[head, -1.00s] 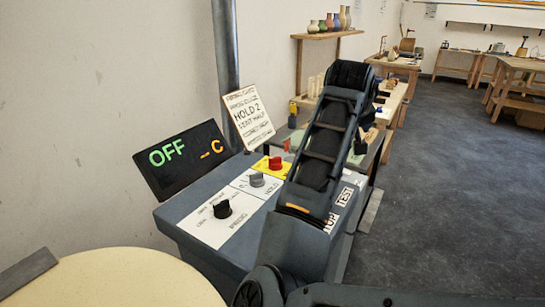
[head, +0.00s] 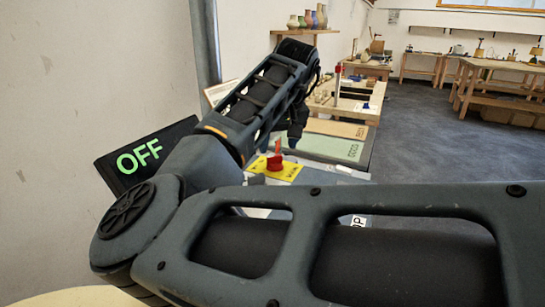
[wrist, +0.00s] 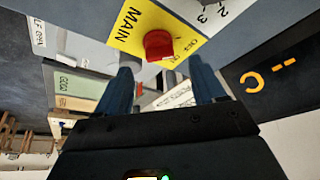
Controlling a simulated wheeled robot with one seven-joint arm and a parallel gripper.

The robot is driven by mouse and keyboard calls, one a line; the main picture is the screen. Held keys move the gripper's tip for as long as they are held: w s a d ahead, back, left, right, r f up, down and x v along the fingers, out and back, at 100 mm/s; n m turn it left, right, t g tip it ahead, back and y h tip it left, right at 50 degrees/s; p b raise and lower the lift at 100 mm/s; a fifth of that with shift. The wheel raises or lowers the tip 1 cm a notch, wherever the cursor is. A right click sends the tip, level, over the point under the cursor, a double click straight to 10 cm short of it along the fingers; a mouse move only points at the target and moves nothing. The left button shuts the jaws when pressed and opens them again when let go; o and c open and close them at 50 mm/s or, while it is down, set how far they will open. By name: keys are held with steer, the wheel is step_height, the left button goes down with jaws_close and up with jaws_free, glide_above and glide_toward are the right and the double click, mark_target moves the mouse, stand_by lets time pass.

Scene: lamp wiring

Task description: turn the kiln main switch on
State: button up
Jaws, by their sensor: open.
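The kiln main switch is a red knob (head: 275,162) on a yellow plate (head: 289,174). In the wrist view the knob (wrist: 158,45) sits on the yellow plate marked MAIN (wrist: 128,28), with small markings I cannot read surely. My gripper (wrist: 163,86) is open and empty. Its two blue fingers point toward the panel, with the knob ahead of and between them, apart from both. In the head view my gripper (head: 296,132) is above and just beyond the knob. The display (head: 140,156) reads OFF in green; its right part is hidden by my arm.
My arm covers most of the control panel in the head view. The display (wrist: 283,72) lies at the right in the wrist view, with orange characters. Boxes or trays with labels (wrist: 66,84) stand beyond the panel. A metal pipe (head: 205,45) rises behind it.

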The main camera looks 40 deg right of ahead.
mark_target(275, 157)
steer(key=shift+x, duration=2.7)
steer(key=shift+c, duration=0.4)
steer(key=c, duration=1)
